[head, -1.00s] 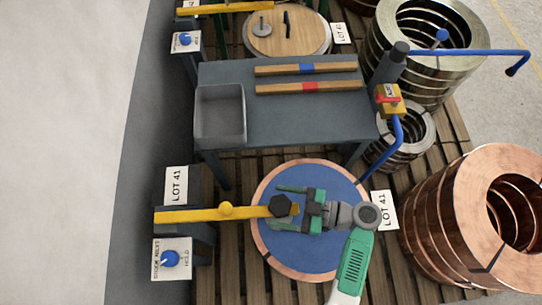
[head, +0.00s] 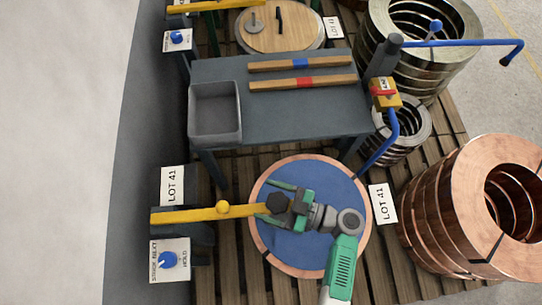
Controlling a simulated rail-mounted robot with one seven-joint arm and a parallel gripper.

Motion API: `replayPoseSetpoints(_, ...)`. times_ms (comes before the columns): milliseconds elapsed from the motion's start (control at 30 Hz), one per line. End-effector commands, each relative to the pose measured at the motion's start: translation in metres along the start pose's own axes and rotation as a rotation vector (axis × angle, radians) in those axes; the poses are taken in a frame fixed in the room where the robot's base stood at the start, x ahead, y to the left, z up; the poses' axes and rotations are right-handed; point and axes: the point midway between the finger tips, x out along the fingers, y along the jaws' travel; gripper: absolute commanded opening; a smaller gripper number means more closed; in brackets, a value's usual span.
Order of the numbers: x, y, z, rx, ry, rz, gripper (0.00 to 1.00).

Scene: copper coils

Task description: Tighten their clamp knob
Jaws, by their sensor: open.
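My gripper (head: 272,203) comes in from the right and is open. One green finger lies above the knob in the picture and the other below it, so the knob is between them. Whether either finger touches the knob, I cannot tell. Part of the blue disc is hidden under my gripper.
A grey table (head: 280,115) with a bin (head: 214,112) and two wooden bars stands behind. Copper coils (head: 470,210) stand at the right.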

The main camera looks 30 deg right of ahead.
Motion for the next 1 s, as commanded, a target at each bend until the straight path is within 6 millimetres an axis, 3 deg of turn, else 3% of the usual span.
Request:
replayPoseSetpoints(133, -0.0002, 0.0001, -0.0001, 0.000, 0.000, 0.000, 0.74)
replayPoseSetpoints(367, -0.0003, 0.0001, -0.0001, 0.000, 0.000, 0.000, 0.31)
replayPoseSetpoints(667, -0.0004, 0.0004, 0.0003, -0.001, 0.000, 0.041, 0.31)
replayPoseSetpoints(1000, -0.0010, 0.0030, 0.0034, 0.001, 0.000, 0.286, 0.31)
